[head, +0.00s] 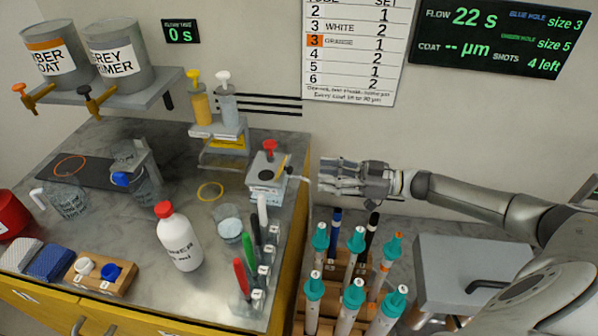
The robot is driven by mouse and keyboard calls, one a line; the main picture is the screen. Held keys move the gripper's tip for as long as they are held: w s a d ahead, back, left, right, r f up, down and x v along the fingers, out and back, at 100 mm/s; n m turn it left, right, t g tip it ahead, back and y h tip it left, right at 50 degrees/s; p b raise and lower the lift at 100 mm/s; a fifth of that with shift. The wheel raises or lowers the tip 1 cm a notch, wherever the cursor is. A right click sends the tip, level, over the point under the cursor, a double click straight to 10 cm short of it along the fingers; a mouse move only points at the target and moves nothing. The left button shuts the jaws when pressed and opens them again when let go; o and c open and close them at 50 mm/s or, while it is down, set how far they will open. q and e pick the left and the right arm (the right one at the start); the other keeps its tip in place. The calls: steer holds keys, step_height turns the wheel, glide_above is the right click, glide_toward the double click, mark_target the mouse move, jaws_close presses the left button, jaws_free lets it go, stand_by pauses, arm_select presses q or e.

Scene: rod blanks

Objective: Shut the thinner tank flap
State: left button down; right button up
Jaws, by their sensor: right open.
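A grey box (470,252) with a dark handle (488,287) stands at the lower right, partly hidden by my right arm. It may be the thinner tank with its flap, but no label on it shows, and I cannot tell whether a flap there is open or shut. My right gripper (325,178) is open and empty, with its fingers pointing left. It is above and left of the grey box, apart from it, and just right of a small white device with a red knob (268,172). My left gripper is not in view.
A rack (318,268) of several teal-topped rods stands below my right gripper. A white bottle with a red cap (180,240), a clear cup (229,222) and several coloured pens are on the grey counter. Two paint tanks (120,55) sit on a shelf at upper left.

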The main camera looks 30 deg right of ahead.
steer(key=p+x, duration=0.1)
steer(key=x, duration=0.6)
steer(key=shift+a, duration=0.2)
steer(key=shift+w, duration=0.1)
jaws_close()
